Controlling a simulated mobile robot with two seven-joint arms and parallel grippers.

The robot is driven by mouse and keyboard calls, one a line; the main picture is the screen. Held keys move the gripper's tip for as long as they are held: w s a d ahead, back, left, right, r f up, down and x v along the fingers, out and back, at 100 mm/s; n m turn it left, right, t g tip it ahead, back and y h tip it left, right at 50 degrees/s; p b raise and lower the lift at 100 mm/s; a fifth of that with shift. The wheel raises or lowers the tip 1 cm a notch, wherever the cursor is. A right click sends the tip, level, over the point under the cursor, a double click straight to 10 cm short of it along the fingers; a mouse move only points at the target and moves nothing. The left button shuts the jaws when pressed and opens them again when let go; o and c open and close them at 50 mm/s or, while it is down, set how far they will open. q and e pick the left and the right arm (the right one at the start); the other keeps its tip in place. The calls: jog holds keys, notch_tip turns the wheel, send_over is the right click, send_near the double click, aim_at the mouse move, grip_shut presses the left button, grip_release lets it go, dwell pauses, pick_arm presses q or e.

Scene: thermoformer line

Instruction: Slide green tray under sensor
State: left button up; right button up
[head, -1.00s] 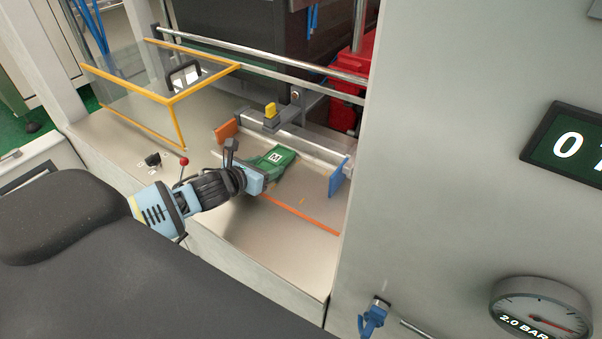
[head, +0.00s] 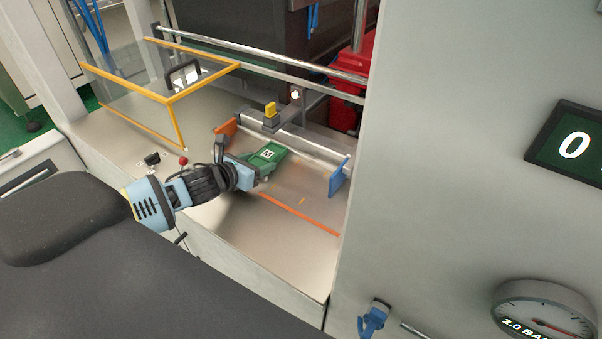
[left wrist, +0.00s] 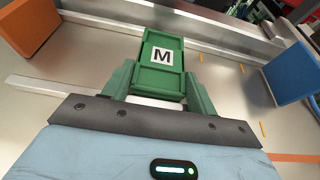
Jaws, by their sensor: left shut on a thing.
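The green tray (head: 268,153), marked with a white M label, lies on the metal bench between an orange block and a blue block. It also shows in the left wrist view (left wrist: 160,84), straight ahead of the fingers. My left gripper (head: 253,165) is shut on the near end of the tray; its fingers (left wrist: 160,92) sit on both sides of it. The sensor is probably the yellow-topped grey unit (head: 271,115) on a bracket over the rear rail, behind the tray. My right gripper is not in view.
The orange block (head: 227,131) stands left of the tray, the blue block (head: 339,179) right of it. An orange line (head: 300,214) marks the bench front. A yellow-framed clear guard (head: 170,97) stands left. A grey panel (head: 450,150) bounds the right.

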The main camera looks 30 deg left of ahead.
pick_arm(q)
jog(key=shift+a+f, duration=0.1)
jog(key=shift+a, duration=0.8)
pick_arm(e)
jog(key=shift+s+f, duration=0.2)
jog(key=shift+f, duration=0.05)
pick_arm(q)
jog(key=shift+w+a, duration=0.1)
jog(key=shift+a, duration=0.2)
jog(key=o, duration=1.2)
jog(key=shift+s+a+r, duration=0.1)
jog(key=shift+s+r, duration=0.15)
jog(key=shift+s, duration=0.15)
jog(key=v, duration=0.5)
jog(key=shift+w+p, duration=0.1)
jog(key=shift+p, duration=0.2)
jog(key=shift+v, duration=1)
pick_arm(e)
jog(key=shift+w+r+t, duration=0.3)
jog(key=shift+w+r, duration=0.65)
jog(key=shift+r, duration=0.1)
